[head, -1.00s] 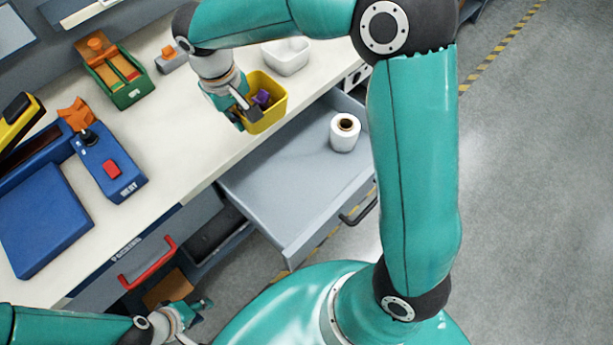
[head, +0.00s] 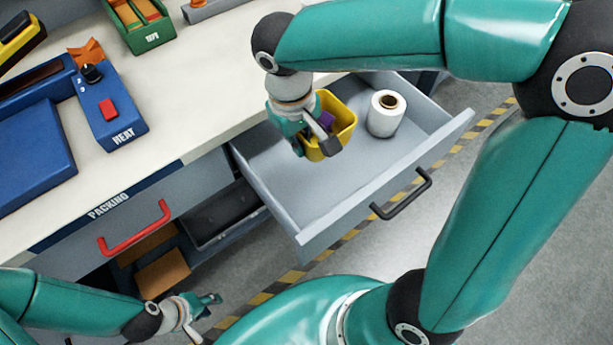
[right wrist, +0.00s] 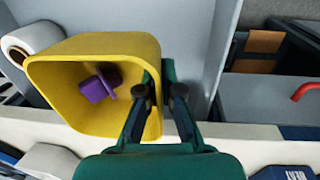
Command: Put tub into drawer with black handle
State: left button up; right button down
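The yellow tub (head: 343,112) has a purple item (head: 327,120) inside. It hangs in or just over the open grey drawer with the black handle (head: 402,195). My right gripper (head: 318,138) is shut on the tub's wall; the right wrist view shows the fingers (right wrist: 160,95) on the rim of the tub (right wrist: 90,50). The purple item also shows there (right wrist: 98,86). Whether the tub's base touches the drawer floor (head: 300,190) cannot be told. My left gripper (head: 205,315) is at the bottom left, empty, its fingers apart.
A white roll (head: 385,115) stands in the drawer, right of the tub. A red handle (head: 135,230) is on the drawer to the left, beside an open shelf with a dark bin (head: 215,215). The worktop (head: 190,110) holds a blue heat device (head: 110,115). The drawer's front part is clear.

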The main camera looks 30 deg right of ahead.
aim_at(303, 188)
notch_tip(303, 188, down, 14)
jog(key=b, duration=0.2)
jog(key=shift+f+b, duration=0.25)
jog(key=shift+b, duration=0.05)
jog(key=shift+f, duration=0.15)
jog(key=c, duration=1.3)
grip_release()
jog(key=shift+r, duration=0.3)
jog(key=r, duration=0.4)
jog(key=a+r+p, duration=0.1)
jog(key=r, duration=0.2)
jog(key=r+p, duration=0.1)
jog(key=r, duration=0.3)
jog(key=shift+a+r, duration=0.15)
jog(key=shift+r, duration=0.2)
jog(key=shift+p, duration=0.3)
